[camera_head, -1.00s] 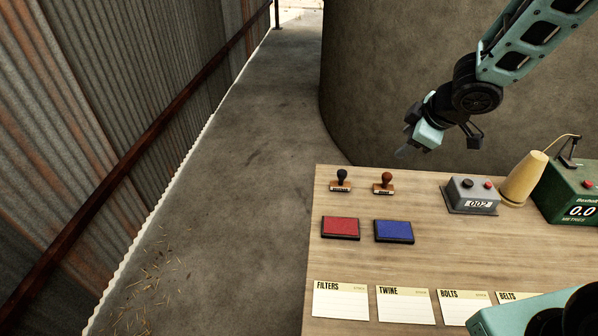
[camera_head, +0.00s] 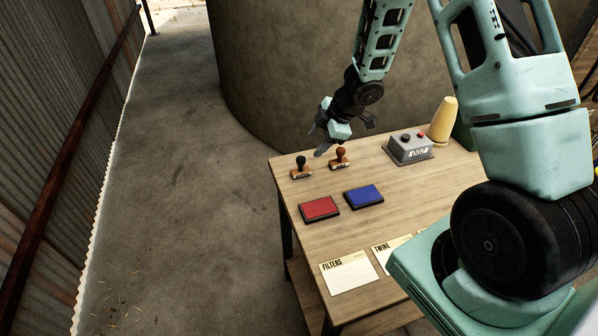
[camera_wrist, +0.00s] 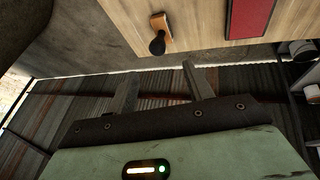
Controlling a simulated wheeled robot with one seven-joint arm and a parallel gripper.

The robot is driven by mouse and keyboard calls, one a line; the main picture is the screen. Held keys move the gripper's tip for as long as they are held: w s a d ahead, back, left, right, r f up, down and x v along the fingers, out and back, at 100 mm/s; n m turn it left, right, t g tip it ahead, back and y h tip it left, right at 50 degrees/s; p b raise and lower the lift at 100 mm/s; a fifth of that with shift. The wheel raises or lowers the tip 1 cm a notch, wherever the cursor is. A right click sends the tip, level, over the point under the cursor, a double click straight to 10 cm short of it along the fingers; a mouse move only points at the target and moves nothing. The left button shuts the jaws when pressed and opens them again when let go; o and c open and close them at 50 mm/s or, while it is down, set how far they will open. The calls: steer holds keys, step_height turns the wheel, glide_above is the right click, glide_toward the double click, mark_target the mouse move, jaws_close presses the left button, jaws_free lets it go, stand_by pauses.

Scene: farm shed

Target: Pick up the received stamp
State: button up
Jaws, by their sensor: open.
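Two stamps stand upright near the far left corner of the table: one with a black handle (camera_head: 301,163) and one with a brown handle (camera_head: 340,155). Their lettering is too small to read, so I cannot tell which says received. My gripper (camera_head: 345,138) hangs above and just behind the stamps in the head view, open and empty. In the wrist view, my gripper's two fingers (camera_wrist: 163,75) are spread apart. The black-handled stamp also shows there (camera_wrist: 159,40), beyond the fingertips and not between them. The brown-handled stamp cannot be made out there.
A red ink pad (camera_head: 319,208) and a blue ink pad (camera_head: 363,196) lie in front of the stamps. A grey counter box (camera_head: 410,149) and a yellow cone (camera_head: 443,120) stand to the right. Label cards (camera_head: 349,272) line the table's front. Open floor lies left of the table (camera_head: 300,238).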

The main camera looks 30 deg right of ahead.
mark_target(303, 158)
steer(key=x, duration=0.6)
steer(key=shift+p+x, duration=0.35)
steer(key=shift+x, duration=2.3)
steer(key=shift+w+d, duration=0.1)
steer(key=shift+c, duration=0.2)
steer(key=c, duration=1)
